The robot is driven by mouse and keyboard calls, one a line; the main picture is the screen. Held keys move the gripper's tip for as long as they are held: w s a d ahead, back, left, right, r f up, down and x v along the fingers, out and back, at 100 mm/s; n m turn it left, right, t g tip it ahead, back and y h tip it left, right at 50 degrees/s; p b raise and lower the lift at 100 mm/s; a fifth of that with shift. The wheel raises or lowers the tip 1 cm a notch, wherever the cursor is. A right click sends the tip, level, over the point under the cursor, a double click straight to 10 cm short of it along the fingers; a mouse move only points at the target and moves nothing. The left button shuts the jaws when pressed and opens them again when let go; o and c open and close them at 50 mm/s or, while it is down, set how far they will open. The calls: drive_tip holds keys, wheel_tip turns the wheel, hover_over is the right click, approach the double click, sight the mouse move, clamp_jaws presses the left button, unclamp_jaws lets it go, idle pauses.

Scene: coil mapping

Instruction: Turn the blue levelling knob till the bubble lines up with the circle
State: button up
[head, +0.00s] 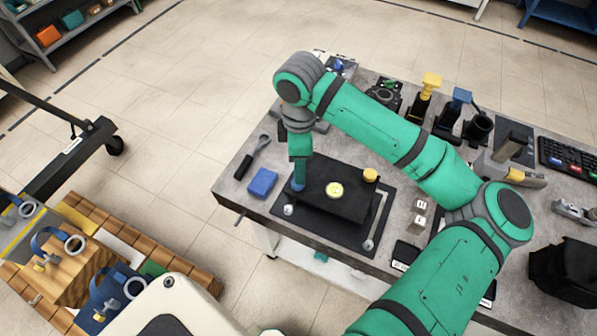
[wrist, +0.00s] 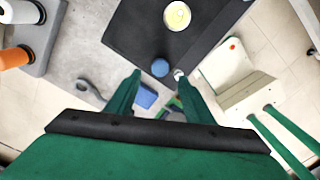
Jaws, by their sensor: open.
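The black levelling plate (head: 345,205) lies on a dark mat on the grey table. Its round yellow bubble level (head: 335,189) also shows in the wrist view (wrist: 177,15); the bubble's offset from the circle is too small to tell. The blue levelling knob (wrist: 160,68) is at the plate's edge; in the head view its blue (head: 298,184) shows just under my fingers. My gripper (head: 299,170) points down over it. In the wrist view my gripper's open fingertips (wrist: 158,75) lie to either side of the knob; I cannot tell whether they touch it.
A yellow knob (head: 370,175) stands at the plate's far right corner. A blue block (head: 263,182) and a dark-handled tool (head: 251,157) lie left of the mat. Yellow and blue-topped stands (head: 428,88) crowd the table's back. Small white blocks (head: 418,215) sit right of the mat.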

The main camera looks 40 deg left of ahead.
drive_tip(key=shift+r, duration=1.95)
